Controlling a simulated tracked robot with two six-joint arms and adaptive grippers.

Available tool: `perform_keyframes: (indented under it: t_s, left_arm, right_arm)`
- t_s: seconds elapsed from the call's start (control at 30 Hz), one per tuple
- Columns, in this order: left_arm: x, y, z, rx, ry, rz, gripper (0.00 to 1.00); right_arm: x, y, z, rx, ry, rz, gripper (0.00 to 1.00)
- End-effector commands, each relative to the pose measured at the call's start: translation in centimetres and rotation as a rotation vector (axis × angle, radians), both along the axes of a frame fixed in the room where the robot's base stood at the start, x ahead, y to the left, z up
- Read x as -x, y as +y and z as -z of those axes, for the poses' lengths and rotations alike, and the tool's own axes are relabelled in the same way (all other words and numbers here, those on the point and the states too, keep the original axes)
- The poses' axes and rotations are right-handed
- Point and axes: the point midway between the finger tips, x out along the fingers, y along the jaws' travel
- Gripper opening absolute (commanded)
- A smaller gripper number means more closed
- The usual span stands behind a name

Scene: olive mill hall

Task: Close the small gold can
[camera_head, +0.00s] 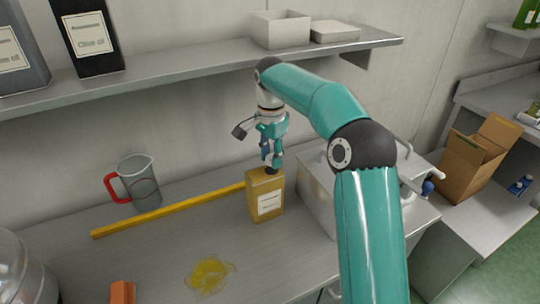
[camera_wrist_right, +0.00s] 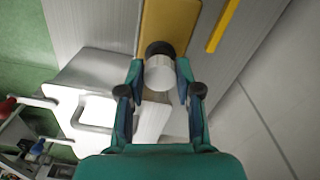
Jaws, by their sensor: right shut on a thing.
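The small gold can (camera_head: 263,190) stands upright on the worktop, with a pale label on its front. In the right wrist view the can (camera_wrist_right: 168,24) shows at the top, behind a black round part (camera_wrist_right: 158,48) at its top. My right gripper (camera_head: 272,157) is above the can, pointing down. In the right wrist view my right gripper (camera_wrist_right: 160,67) is shut on a pale round cap (camera_wrist_right: 161,76), in line with the black part. I cannot tell whether the cap touches it. My left gripper is out of view.
A yellow bar (camera_head: 165,212) lies behind the can. A red-handled jug (camera_head: 139,183) stands at the left. A yellow spill (camera_head: 210,275) and an orange object (camera_head: 122,292) are in front. A pale metal box (camera_head: 317,190) is close right. A shelf (camera_head: 190,73) hangs above.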

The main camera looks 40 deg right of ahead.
Motion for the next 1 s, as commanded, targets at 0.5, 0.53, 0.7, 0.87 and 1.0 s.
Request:
perform_keyframes:
  t_s: [0.5, 0.53, 0.7, 0.87, 1.0]
  left_arm:
    - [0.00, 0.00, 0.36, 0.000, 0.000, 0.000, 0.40]
    - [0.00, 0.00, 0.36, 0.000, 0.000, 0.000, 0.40]
    - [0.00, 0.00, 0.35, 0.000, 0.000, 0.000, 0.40]
    - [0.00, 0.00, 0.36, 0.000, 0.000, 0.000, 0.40]
    - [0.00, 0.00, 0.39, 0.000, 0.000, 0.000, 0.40]
  right_arm:
    - [0.01, -0.04, 0.81, 0.000, 0.000, 0.001, 0.09]
    - [0.01, -0.04, 0.80, 0.000, 0.000, 0.001, 0.09]
    - [0.02, -0.04, 0.79, 0.000, 0.000, 0.001, 0.09]
    - [0.03, -0.05, 0.80, 0.000, 0.000, 0.001, 0.09]
    - [0.03, -0.05, 0.94, 0.000, 0.000, 0.001, 0.09]
